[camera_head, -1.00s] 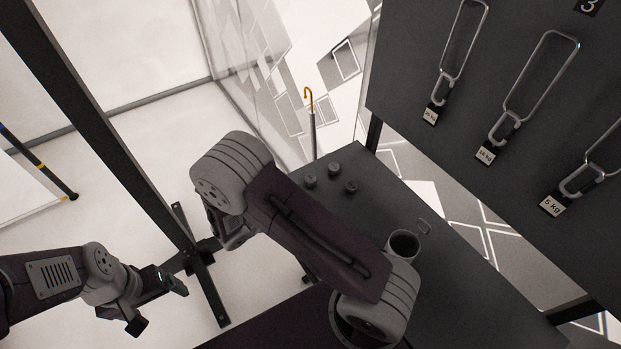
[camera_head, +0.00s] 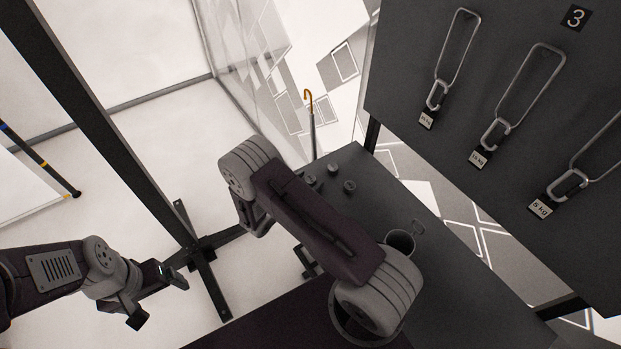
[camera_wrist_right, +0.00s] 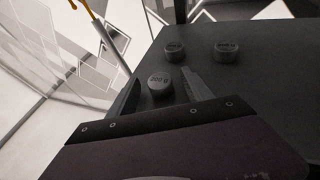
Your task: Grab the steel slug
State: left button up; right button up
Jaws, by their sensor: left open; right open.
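Three small dark cylindrical slugs stand on the dark table: a near-left one (camera_head: 310,181), a far one (camera_head: 333,169) and a right one (camera_head: 349,187). In the right wrist view, the nearest slug (camera_wrist_right: 160,87) appears between the fingers of my open right gripper (camera_wrist_right: 160,92), with no contact visible. Two more slugs, at the back (camera_wrist_right: 175,51) and to the right (camera_wrist_right: 225,52), stand beyond it. Their labels are blurred; I cannot tell which is steel. In the head view my right gripper is not clearly seen. My left gripper (camera_head: 160,300) is open and empty, left of the table.
A dark mug-like cup (camera_head: 400,241) stands on the table (camera_head: 440,265) beside my right arm. A dark panel (camera_head: 410,75) with hanging wire loops and weight labels rises behind. A cane with a yellow hook (camera_head: 312,130) stands by the table's far corner. A dark post (camera_head: 110,130) is left.

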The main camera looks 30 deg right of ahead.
aim_at(307, 182)
jog(key=shift+d, duration=0.1)
jog(key=c, duration=0.9)
grip_shut()
jog(key=shift+r, duration=0.45)
notch_tip(307, 182, up, 3)
jog(key=shift+w+f+b, duration=0.1)
jog(key=shift+f+b, duration=0.1)
jog(key=shift+b, duration=0.35)
jog(key=s+d+r+p, duration=0.2)
jog(key=s+r, duration=0.5)
jog(key=s, duration=0.4)
jog(key=shift+s+d+r, duration=0.2)
jog(key=shift+d+r, duration=0.15)
jog(key=shift+d, duration=0.1)
